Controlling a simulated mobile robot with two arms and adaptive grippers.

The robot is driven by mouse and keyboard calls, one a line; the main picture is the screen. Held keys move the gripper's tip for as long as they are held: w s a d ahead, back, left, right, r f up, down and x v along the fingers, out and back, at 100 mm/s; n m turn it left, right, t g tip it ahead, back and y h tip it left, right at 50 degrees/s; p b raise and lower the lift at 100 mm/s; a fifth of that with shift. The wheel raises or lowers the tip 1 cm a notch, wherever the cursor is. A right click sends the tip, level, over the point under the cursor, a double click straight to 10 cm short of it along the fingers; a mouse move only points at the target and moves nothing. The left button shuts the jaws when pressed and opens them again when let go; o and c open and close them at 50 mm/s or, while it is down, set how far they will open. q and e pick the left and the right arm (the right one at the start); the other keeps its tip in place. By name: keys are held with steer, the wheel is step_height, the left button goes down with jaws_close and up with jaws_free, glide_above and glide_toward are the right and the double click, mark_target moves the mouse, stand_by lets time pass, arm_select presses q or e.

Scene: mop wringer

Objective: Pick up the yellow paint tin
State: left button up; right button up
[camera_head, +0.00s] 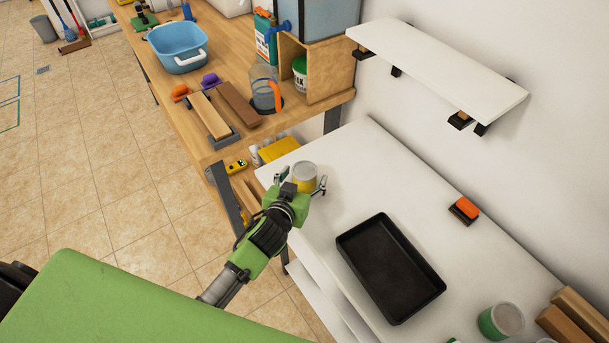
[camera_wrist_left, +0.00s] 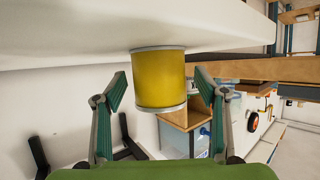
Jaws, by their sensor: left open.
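The yellow paint tin (camera_head: 304,177) stands on the white table near its far left corner, with a pale lid on top. In the left wrist view the tin (camera_wrist_left: 159,78) shows its yellow side and metal rims, between and beyond the two fingers. My left gripper (camera_head: 302,183) is open, with one finger on each side of the tin. In the left wrist view a gap shows between the tin and each finger of the left gripper (camera_wrist_left: 160,88). The near lower part of the tin is hidden by the gripper in the head view. My right gripper is not in view.
A black tray (camera_head: 390,268) lies on the white table (camera_head: 345,160), right of my left arm. A green tin (camera_head: 501,321) and wood blocks stand at the near right. A wooden workbench (camera_head: 150,75) adjoins beyond. A white shelf (camera_head: 440,65) hangs on the wall.

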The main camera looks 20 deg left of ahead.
arm_select(q)
steer(key=shift+w, duration=0.1)
steer(key=c, duration=1.4)
steer(key=shift+c, duration=0.3)
steer(key=shift+r, duration=0.15)
